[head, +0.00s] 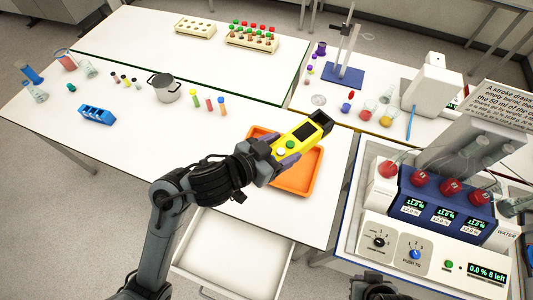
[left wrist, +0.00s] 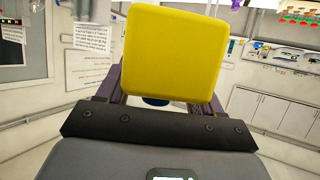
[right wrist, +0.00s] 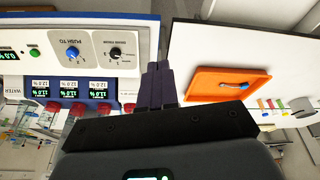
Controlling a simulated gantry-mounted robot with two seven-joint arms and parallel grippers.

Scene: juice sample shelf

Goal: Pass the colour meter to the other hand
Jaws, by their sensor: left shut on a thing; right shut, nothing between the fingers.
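The colour meter is a yellow handheld device (head: 298,136) with a dark end and green and white buttons. My left gripper (head: 284,155) is shut on it and holds it tilted above the orange tray (head: 296,188). In the left wrist view, the meter's yellow end (left wrist: 175,55) fills the space between the fingers. My right gripper (right wrist: 158,84) is shut and empty in the right wrist view, apart from the meter. The orange tray also shows there (right wrist: 205,82).
A console with knobs, displays and red-capped parts (head: 430,235) stands at the right. An open drawer (head: 232,258) juts out below the table. A metal pot (head: 165,90), a blue rack (head: 97,115) and several small vials stand on the left of the white table.

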